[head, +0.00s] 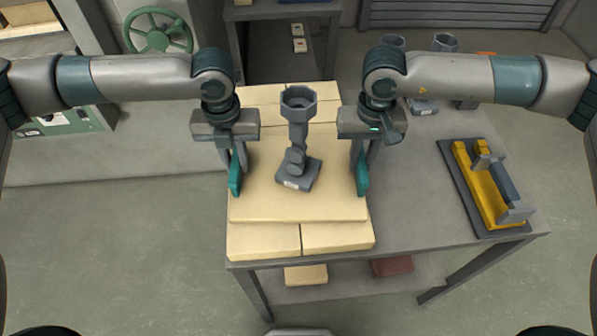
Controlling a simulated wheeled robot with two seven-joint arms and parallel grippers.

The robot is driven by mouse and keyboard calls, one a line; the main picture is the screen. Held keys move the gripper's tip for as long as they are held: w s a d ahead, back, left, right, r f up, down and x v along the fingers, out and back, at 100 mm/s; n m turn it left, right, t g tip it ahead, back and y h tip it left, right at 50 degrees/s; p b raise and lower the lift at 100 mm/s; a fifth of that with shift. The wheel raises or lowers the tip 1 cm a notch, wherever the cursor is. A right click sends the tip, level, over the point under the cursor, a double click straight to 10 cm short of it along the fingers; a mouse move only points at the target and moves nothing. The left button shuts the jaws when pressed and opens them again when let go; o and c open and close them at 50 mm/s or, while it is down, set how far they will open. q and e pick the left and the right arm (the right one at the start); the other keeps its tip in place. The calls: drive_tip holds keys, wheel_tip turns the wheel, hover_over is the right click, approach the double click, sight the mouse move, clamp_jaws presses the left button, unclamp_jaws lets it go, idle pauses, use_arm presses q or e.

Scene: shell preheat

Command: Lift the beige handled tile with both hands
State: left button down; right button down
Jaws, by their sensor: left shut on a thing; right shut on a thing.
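The beige handled tile (265,205) is a flat slab in the middle of the head view, above a bed of beige blocks (262,242). I cannot tell whether there is a gap under it. My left gripper (236,174) points down at the tile's left edge and is shut on it. My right gripper (362,174) points down at its right edge and is shut on it. The tile's handles are not clearly visible, hidden at the teal fingers. A grey tool with a hexagonal cup (298,104) appears to stand on the tile between the grippers.
The grey table (410,215) has clear room right of the blocks. A yellow piece with a grey handle (483,185) lies on a dark tray at the right. Grey cup-topped parts (444,43) stand at the back right. A green handwheel (158,32) is at the back left.

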use_arm(q)
drive_tip(key=shift+w+r, duration=0.1)
drive_tip(key=shift+r, duration=0.1)
use_arm(e)
drive_tip(key=shift+w+r, duration=0.1)
drive_tip(key=shift+r, duration=0.1)
